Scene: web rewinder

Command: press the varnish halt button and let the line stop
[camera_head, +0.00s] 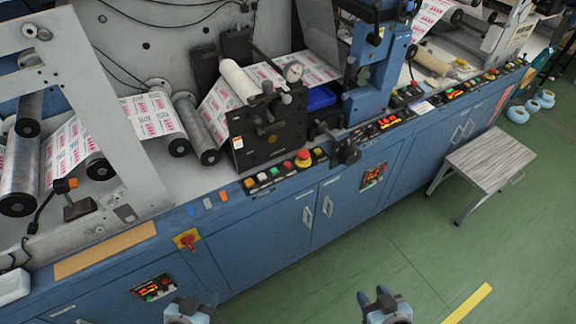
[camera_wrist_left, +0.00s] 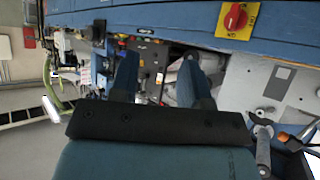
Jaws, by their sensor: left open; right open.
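A row of push buttons runs along the front ledge of the blue machine, with a red mushroom button on a yellow base (camera_head: 303,158) and smaller green, white and red buttons (camera_head: 262,177) to its left. No label is readable, so I cannot tell which button is the varnish halt. My left gripper (camera_head: 190,304) is low at the bottom edge, apart from the machine front; its two fingers stand apart and empty in the left wrist view (camera_wrist_left: 158,78). My right gripper (camera_head: 373,297) is open and empty, over the floor in front of the cabinet.
A red rotary switch on a yellow plate (camera_head: 186,239) is on the cabinet front, also in the left wrist view (camera_wrist_left: 236,18). A small panel with red and green buttons (camera_head: 154,287) sits lower left. A grey step stool (camera_head: 487,162) stands at right. The green floor between is clear.

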